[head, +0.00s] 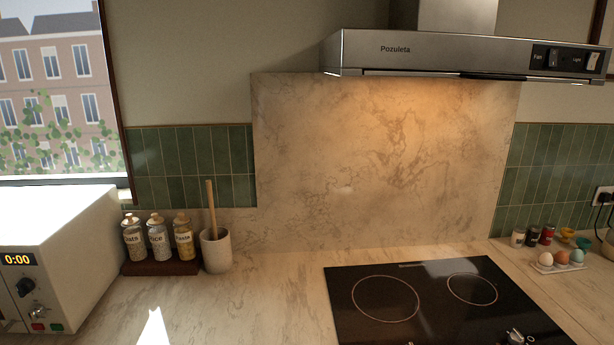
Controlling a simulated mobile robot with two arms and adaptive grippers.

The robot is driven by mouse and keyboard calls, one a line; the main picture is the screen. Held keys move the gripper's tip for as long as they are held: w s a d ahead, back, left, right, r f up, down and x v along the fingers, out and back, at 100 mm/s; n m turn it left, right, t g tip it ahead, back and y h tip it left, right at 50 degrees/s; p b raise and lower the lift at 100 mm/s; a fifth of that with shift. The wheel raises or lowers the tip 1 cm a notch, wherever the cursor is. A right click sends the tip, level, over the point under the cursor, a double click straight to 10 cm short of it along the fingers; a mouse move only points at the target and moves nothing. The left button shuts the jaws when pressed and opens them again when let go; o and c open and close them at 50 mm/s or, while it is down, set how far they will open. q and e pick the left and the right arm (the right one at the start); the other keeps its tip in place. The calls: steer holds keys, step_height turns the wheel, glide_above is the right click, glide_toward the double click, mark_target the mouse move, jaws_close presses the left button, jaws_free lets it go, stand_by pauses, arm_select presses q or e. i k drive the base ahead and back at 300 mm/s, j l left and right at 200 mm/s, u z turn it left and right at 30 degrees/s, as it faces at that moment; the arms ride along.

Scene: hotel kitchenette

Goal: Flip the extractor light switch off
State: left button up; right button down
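The extractor hood (450,50) is a steel hood marked "Pozuleta" at the upper right in the head view. Its black control panel (567,59) is at the right end of the front face. The panel holds a dark fan switch (553,58) and, right of it, a pale, brighter rocker, the light switch (592,61). The small label beside it is hard to read. A warm glow falls on the marble splashback below the hood, so the light is on. Neither gripper can be made out in the head view.
A black hob (440,300) lies below the hood, with a small unclear metallic shape at its front edge. Eggs in a tray (560,264) and small jars stand right of it. Jars, a utensil pot (216,250) and a microwave (60,250) stand left. Air before the hood is clear.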

mark_target(590, 64)
steer(key=z, duration=1.3)
